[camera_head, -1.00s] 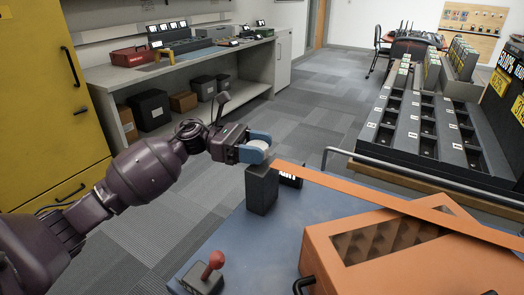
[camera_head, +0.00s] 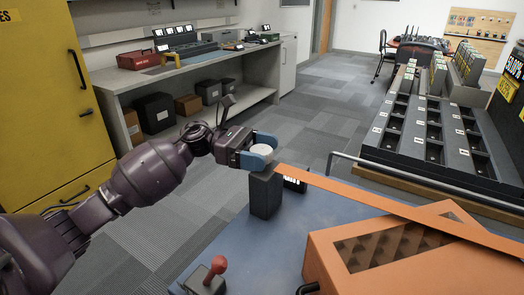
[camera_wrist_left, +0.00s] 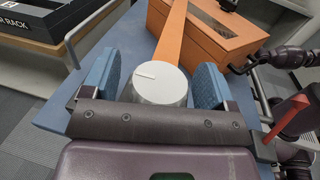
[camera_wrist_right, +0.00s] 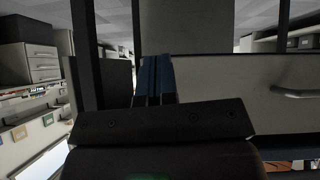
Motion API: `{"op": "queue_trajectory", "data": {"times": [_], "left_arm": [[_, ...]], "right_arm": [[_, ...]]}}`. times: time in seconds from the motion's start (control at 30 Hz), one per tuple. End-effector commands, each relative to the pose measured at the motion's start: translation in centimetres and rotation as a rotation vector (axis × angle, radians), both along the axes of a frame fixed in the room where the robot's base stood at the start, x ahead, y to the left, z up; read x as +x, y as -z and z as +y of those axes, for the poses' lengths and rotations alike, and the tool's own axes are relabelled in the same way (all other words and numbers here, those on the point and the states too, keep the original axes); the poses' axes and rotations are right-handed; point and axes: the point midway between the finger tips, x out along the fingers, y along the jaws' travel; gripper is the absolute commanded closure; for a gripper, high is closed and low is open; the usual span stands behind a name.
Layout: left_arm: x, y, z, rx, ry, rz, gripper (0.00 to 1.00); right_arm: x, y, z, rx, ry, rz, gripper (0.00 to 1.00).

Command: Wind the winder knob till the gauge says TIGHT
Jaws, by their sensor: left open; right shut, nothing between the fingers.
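The winder knob (camera_head: 262,150) is a pale grey round cap on top of a dark post (camera_head: 265,193) at the corner of the blue bench top. In the left wrist view the knob (camera_wrist_left: 160,85) shows a short dark line on its top face. My left gripper (camera_head: 260,152) has its blue fingers on both sides of the knob, with visible gaps in the left wrist view, so it is open around it. My right gripper (camera_wrist_right: 155,78) is shut and empty.
An orange strap (camera_head: 350,193) runs from beside the post over an orange box (camera_head: 330,262). A red-knobbed lever (camera_head: 217,266) stands on the near blue bench. A metal rail (camera_head: 400,170) and dark racks are beyond. Grey cabinets face the right gripper.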

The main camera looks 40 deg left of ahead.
Motion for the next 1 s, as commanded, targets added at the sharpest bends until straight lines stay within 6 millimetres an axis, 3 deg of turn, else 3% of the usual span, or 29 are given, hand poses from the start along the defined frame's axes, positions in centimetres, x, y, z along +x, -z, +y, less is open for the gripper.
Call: {"op": "queue_trajectory", "data": {"times": [0.17, 0.63, 1.0], "left_arm": [[-0.3, 0.0, 1.2, 0.000, -0.003, 0.002, 0.20], [-2.2, 0.0, 8.8, 0.001, -0.003, 0.001, 0.20], [-2.7, 0.0, 10.5, 0.000, 0.000, 0.000, 0.20]], "right_arm": [[0.0, -0.1, 0.0, 0.000, 0.000, -0.002, 1.00], [0.2, -0.4, 0.0, 0.003, 0.001, -0.007, 1.00], [0.1, -0.3, 0.0, 0.003, 0.002, -0.004, 1.00]]}}
